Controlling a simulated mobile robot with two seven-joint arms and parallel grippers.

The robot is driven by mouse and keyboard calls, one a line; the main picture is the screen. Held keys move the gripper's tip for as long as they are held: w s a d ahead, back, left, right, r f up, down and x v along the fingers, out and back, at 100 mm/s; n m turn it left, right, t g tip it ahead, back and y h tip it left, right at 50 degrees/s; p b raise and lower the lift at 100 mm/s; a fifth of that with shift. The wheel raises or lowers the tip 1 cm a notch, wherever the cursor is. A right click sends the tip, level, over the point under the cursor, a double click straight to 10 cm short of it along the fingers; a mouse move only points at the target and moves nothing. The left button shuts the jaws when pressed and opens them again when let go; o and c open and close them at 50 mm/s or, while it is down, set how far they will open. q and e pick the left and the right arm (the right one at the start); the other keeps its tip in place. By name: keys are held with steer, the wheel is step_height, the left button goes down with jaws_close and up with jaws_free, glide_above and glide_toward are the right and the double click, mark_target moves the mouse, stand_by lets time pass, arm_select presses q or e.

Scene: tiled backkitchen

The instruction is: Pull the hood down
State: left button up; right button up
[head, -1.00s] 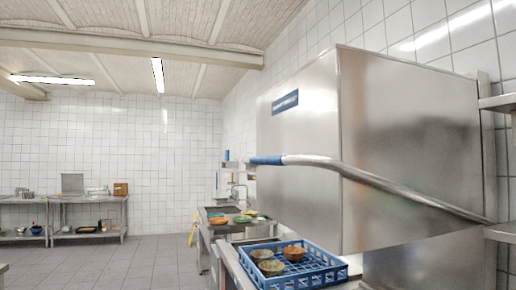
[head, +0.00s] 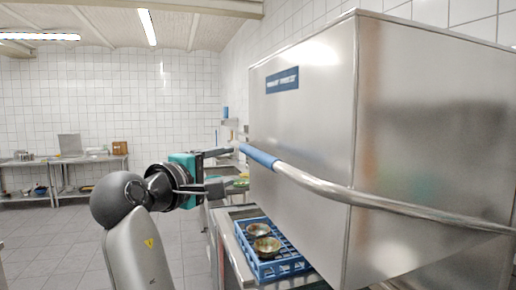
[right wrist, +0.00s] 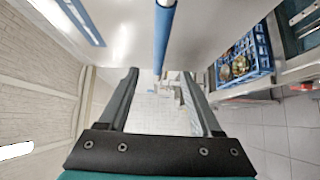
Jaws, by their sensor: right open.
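The hood (head: 300,130) is a large steel box, raised above the counter with a gap over the blue basket. Its curved steel handle bar (head: 350,193) runs across the front and side and ends in a blue grip (head: 258,156). My right gripper (head: 228,169) is open and empty at the left end of the blue grip, its fingers pointing right. In the right wrist view the blue grip (right wrist: 163,45) lines up between the open fingertips (right wrist: 160,77); contact cannot be told. My left gripper is not in view.
A blue basket (head: 280,269) with bowls (head: 266,246) stands on the steel counter (head: 228,245) under the hood. A steel table (head: 92,161) stands at the far left wall. The tiled floor between is clear.

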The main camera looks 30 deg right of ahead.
mark_target(255, 157)
steer(key=p+x, duration=0.3)
steer(key=x, duration=1)
steer(key=shift+w+d+r+p, duration=0.1)
steer(key=shift+w+d+p, duration=0.05)
steer(key=shift+d+p, duration=0.25)
steer(key=shift+w+d, duration=0.35)
steer(key=shift+d, duration=0.15)
steer(key=shift+c, duration=0.2)
jaws_close()
